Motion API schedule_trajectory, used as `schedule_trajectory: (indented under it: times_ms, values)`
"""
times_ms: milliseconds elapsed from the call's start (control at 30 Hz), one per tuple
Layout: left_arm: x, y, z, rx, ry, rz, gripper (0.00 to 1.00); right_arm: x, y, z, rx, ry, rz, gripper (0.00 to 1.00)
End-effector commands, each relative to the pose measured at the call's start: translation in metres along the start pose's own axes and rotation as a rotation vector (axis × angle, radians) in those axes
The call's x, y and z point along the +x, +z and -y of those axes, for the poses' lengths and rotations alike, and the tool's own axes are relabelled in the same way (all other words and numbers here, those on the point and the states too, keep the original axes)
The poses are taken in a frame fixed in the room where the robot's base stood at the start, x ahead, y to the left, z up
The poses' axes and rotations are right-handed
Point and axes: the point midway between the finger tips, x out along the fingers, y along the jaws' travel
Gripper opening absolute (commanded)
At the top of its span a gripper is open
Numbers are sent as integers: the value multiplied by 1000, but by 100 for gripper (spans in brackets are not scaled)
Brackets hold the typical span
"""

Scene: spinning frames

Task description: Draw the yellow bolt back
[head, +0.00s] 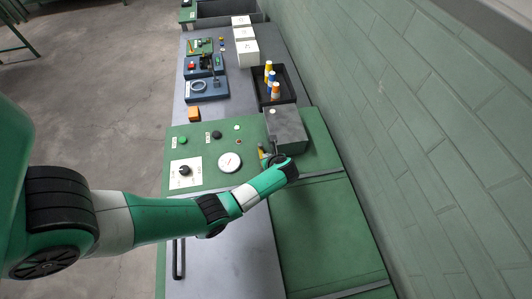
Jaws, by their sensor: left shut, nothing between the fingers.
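A small yellow piece (262,153), which looks like the bolt, shows at the right edge of the green control panel, just in front of a grey box (286,128). My left arm reaches in from the left, and its wrist is just right of and below the yellow piece. My left gripper (272,152) is shut and empty, close beside the yellow piece. The wrist partly covers this spot, so I cannot tell whether the fingers touch the bolt. My right gripper is not in view.
The green panel (208,141) carries a white dial, a black knob and several buttons. An orange block (194,114) lies beyond it. A black tray (284,97) with several coloured pieces and white boxes (247,53) stand farther back. A green block wall runs along the right.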

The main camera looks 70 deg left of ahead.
Motion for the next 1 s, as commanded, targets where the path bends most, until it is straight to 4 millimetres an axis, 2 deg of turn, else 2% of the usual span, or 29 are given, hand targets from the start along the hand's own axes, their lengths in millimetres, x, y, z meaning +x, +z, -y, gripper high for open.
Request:
schedule_trajectory:
  times_ms: [33, 200, 400, 567, 1000]
  values:
    - [-16, 2, 2, 2, -6, 1, 0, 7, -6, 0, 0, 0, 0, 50]
    - [-58, 2, 1, 0, -6, 0, 0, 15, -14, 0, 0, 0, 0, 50]
    - [-91, 0, 1, 0, -3, 1, 0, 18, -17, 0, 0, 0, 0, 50]
    - [-100, 0, 0, 0, -1, 0, 0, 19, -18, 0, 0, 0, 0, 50]
    - [-101, 0, 0, 0, -1, 0, 0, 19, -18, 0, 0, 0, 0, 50]
